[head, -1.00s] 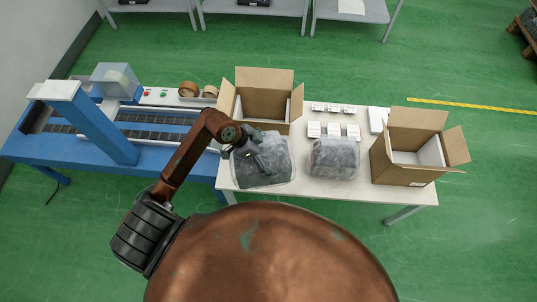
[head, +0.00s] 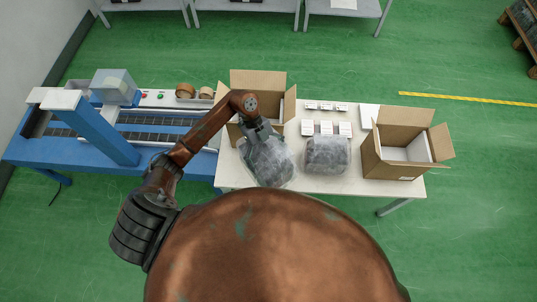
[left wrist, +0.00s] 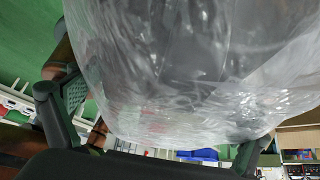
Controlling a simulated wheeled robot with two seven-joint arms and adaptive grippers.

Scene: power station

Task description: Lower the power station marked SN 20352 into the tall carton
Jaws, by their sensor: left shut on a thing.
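A dark power station in a clear plastic bag (head: 268,165) is at the left end of the white table, tilted, seemingly raised off it. My left gripper (head: 262,132) is shut on its upper end; in the left wrist view the bag (left wrist: 190,70) fills the middle, between the fingers (left wrist: 150,140). A second bagged power station (head: 327,155) lies to the right. No serial number is readable. One open carton (head: 258,80) stands behind the held bag, partly hidden by my arm. Another open carton (head: 384,162) stands at the table's right end. I cannot tell which is taller. My right gripper is out of view.
Small white boxes (head: 326,128) stand in rows behind the second bag. A flat white piece (head: 369,115) lies beside the right carton. A blue conveyor (head: 110,145) with tape rolls (head: 185,90) adjoins the table's left. The front right table edge (head: 340,183) is clear.

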